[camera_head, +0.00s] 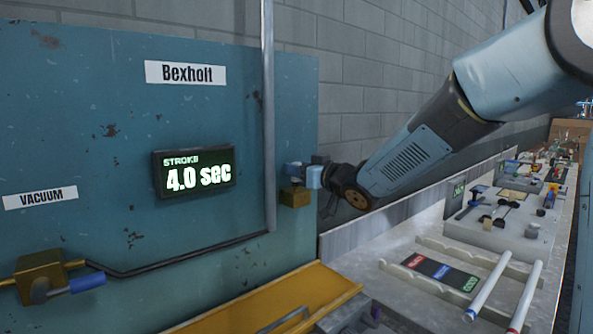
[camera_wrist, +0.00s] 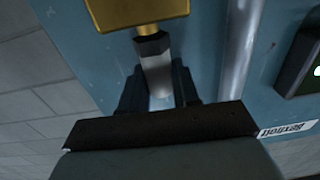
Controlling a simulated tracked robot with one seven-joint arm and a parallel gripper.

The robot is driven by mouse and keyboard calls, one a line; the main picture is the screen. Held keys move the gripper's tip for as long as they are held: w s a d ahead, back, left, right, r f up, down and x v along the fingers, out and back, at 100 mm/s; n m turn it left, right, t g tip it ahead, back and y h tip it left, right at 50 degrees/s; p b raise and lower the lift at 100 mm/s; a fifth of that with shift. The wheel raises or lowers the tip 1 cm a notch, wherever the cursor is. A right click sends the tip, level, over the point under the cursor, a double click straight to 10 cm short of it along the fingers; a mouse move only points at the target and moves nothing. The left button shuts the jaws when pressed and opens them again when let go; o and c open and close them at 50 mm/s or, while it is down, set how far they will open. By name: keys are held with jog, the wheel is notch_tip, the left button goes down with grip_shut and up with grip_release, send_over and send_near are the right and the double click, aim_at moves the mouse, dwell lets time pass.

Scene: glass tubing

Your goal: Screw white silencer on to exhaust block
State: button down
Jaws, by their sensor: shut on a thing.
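The white silencer (camera_wrist: 157,75) shows in the wrist view as a pale grey body with a hexagonal collar. My gripper (camera_wrist: 160,88) is shut on it, with a dark finger on either side. The collar end points at the brass exhaust block (camera_wrist: 137,12), and a short narrow neck shows between them. I cannot tell whether the thread is engaged. In the head view the exhaust block (camera_head: 295,197) sits at the right edge of the blue panel, with my gripper (camera_head: 312,175) just above and beside it. The silencer is hard to make out there.
The blue panel (camera_head: 120,130) carries a lit stroke display (camera_head: 194,173) and a vertical grey pipe (camera_head: 268,110). Another brass block (camera_head: 40,277) with a blue-ended fitting is at lower left. A yellow tray (camera_head: 270,300) lies below. A bench (camera_head: 400,265) with tubes and tools runs right.

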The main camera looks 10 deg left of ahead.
jog(key=shift+m+t+h, duration=1)
jog(key=shift+t+h, duration=0.1)
jog(key=shift+m+t+h, duration=0.3)
jog(key=shift+h, duration=0.1)
jog(key=c, duration=0.8)
grip_release()
jog(key=shift+n+g+y, duration=0.5)
jog(key=shift+y, duration=0.1)
jog(key=shift+w+d+n+g+y, duration=0.1)
jog(key=shift+n+g+y, duration=2.15)
jog(key=shift+g, duration=0.65)
jog(key=shift+n+g+y, duration=0.25)
jog(key=shift+n+g, duration=0.4)
jog(key=shift+g, duration=0.25)
jog(key=shift+c, duration=0.5)
